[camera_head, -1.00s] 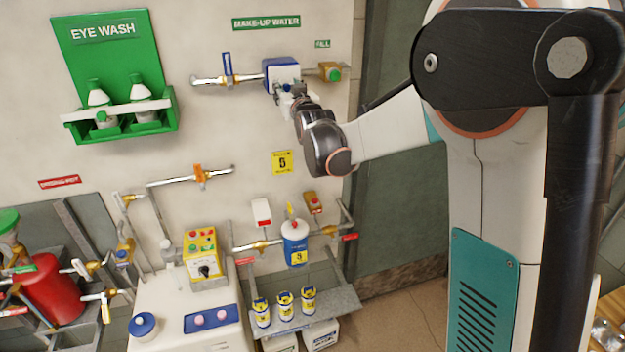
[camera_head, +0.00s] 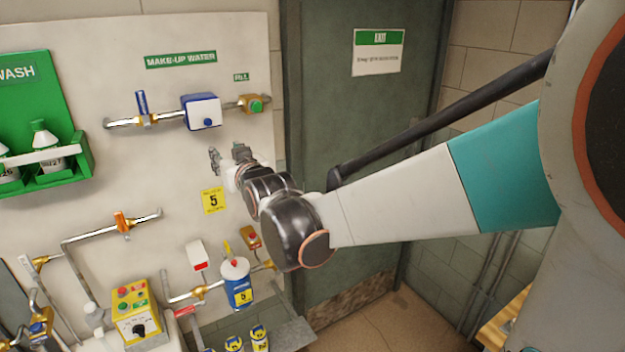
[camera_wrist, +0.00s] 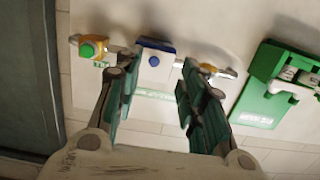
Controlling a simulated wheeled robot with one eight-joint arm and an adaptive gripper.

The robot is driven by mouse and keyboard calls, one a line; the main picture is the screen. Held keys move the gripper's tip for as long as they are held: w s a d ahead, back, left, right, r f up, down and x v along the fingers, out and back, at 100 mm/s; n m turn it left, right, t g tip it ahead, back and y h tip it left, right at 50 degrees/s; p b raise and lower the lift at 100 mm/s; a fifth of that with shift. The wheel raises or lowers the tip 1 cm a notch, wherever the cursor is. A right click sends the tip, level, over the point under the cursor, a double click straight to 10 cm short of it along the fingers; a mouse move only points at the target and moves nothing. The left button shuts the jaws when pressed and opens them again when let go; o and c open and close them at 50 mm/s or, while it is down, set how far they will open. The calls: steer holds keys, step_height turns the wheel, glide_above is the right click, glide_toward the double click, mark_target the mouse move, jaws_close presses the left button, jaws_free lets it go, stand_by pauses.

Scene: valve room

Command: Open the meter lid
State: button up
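The meter (camera_head: 199,104) is a small box with blue edges, a white front and a round blue knob low on its front. It sits in the pipe under the MAKE-UP WATER sign, and its front looks covered. In the wrist view, which is upside down, the meter (camera_wrist: 158,63) shows between and beyond my fingers. My gripper (camera_head: 228,157) is below and slightly right of the meter in the head view, apart from it. The wrist view shows my gripper (camera_wrist: 160,82) with its two fingers wide apart and nothing between them.
A blue-handled valve (camera_head: 142,105) is on the pipe left of the meter, and a green-knobbed fitting (camera_head: 255,104) is to its right. A green eye wash station (camera_head: 75,155) is farther left. A grey exit door (camera_head: 350,150) stands right of the panel. Pipes and a control box (camera_head: 137,312) lie below.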

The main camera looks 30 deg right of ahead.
steer(key=s+f+g+b, duration=0.2)
steer(key=s+f+b, duration=0.3)
steer(key=s+f, duration=0.2)
steer(key=shift+f, duration=0.85)
steer(key=shift+s+g, duration=0.2)
steer(key=shift+g, duration=0.1)
